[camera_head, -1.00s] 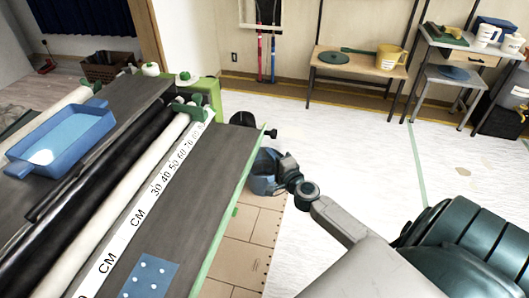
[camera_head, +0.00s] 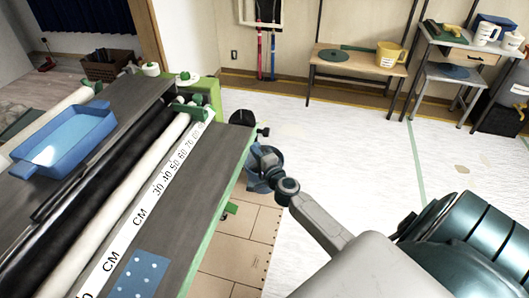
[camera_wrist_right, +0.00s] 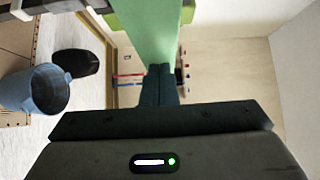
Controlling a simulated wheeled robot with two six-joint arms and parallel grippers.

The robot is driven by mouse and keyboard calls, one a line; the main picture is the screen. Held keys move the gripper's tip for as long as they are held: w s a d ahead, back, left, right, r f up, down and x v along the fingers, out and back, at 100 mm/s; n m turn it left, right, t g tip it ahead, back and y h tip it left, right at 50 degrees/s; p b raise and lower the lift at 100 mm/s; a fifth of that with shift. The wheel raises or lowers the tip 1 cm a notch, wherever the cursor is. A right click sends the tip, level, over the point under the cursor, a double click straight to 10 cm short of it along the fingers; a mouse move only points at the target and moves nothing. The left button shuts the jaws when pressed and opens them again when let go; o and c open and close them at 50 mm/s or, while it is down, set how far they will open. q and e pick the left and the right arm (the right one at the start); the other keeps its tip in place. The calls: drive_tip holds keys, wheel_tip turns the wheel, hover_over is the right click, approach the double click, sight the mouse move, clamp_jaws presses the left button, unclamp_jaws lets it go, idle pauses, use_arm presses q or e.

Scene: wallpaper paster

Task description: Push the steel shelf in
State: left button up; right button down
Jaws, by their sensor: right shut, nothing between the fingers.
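The steel shelf (camera_head: 190,190) is the dark grey flat board with a green edge, at the right side of the pasting machine in the head view. In the right wrist view its green edge (camera_wrist_right: 142,28) stands straight ahead of my right gripper (camera_wrist_right: 158,80). The fingers are shut and empty, with their tips at or very near this edge; I cannot tell if they touch. In the head view my right wrist (camera_head: 287,186) is beside the shelf's outer right side, and the fingertips are hard to make out. My left gripper is not in view.
A blue bucket (camera_wrist_right: 38,88) stands on the floor near my right gripper, partly behind my arm in the head view. A blue tray (camera_head: 65,140) lies on the machine beside its rollers. A bench (camera_head: 355,67) stands at the back. The floor to the right is open.

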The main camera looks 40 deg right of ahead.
sight(210, 141)
drive_tip(key=w+a, duration=0.1)
drive_tip(key=w, duration=0.1)
drive_tip(key=w+a, duration=0.1)
drive_tip(key=a, duration=0.1)
drive_tip(key=shift+w+r+p, duration=0.2)
drive_tip(key=shift+w+p, duration=0.2)
drive_tip(key=w+a, duration=0.2)
drive_tip(key=w, duration=0.1)
drive_tip(key=w+a, duration=0.4)
drive_tip(key=w, duration=0.1)
drive_tip(key=shift+w+a+f+b, duration=0.15)
drive_tip(key=shift+w+a+b, duration=0.15)
drive_tip(key=shift+a+b, duration=0.1)
drive_tip(key=shift+w+a, duration=0.25)
drive_tip(key=shift+w, duration=0.1)
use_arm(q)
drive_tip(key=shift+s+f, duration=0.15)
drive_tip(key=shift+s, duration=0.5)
use_arm(e)
drive_tip(key=shift+r, duration=0.25)
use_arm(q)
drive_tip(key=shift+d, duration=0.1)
use_arm(e)
drive_tip(key=shift+f, duration=0.1)
